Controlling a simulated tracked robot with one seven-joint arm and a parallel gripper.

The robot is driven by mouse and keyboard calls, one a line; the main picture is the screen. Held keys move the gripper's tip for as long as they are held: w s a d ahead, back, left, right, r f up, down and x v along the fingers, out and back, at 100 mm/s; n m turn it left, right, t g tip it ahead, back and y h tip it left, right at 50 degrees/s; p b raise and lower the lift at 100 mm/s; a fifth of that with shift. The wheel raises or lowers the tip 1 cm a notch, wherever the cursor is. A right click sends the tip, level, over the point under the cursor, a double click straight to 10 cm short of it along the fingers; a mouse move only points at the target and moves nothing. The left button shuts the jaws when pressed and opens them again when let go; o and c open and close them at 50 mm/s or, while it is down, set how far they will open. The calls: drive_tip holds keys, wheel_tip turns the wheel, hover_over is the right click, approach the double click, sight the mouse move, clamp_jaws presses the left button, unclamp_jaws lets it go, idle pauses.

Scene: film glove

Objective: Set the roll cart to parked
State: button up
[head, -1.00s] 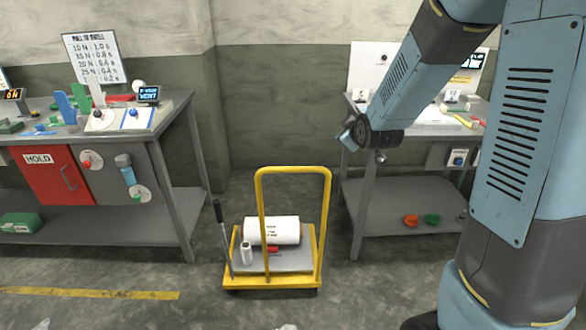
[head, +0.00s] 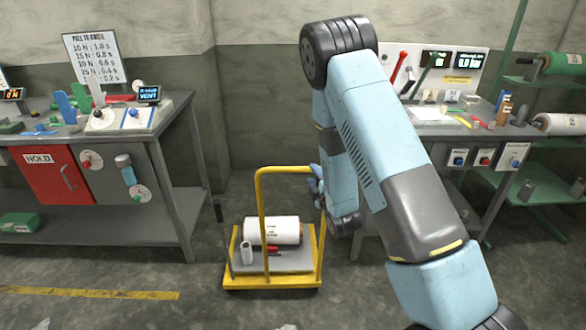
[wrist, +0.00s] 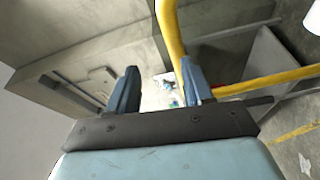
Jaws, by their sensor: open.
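The yellow roll cart (head: 270,283) stands on the floor between two benches. The cart's tall yellow handle (head: 262,215) rises above the deck. A dark lever (head: 222,237) stands at the cart's left side, its top tilted left. My gripper (head: 316,182) is open at the handle's upper right corner. In the wrist view, the handle (wrist: 171,30) passes close to the right finger of my gripper (wrist: 160,78); I cannot tell whether they touch.
The left bench (head: 172,120) carries signs and small devices. The right bench (head: 425,128) has a panel with a red lever (head: 399,70). A green rack (head: 540,105) with rolls stands far right. The floor in front of the cart is mostly clear.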

drive_tip(key=s+a+f+n+y, duration=0.2)
drive_tip(key=s+f+n, duration=0.1)
drive_tip(key=f, duration=0.2)
drive_tip(key=r+x, duration=0.1)
drive_tip(key=x, duration=1.2)
drive_tip(key=shift+w+r+t, duration=0.2)
drive_tip(key=shift+r+t, duration=0.1)
drive_tip(key=shift+t, duration=0.1)
drive_tip(key=shift+d, duration=0.1)
drive_tip(key=shift+c, duration=0.2)
clamp_jaws()
drive_tip(key=shift+s, duration=0.1)
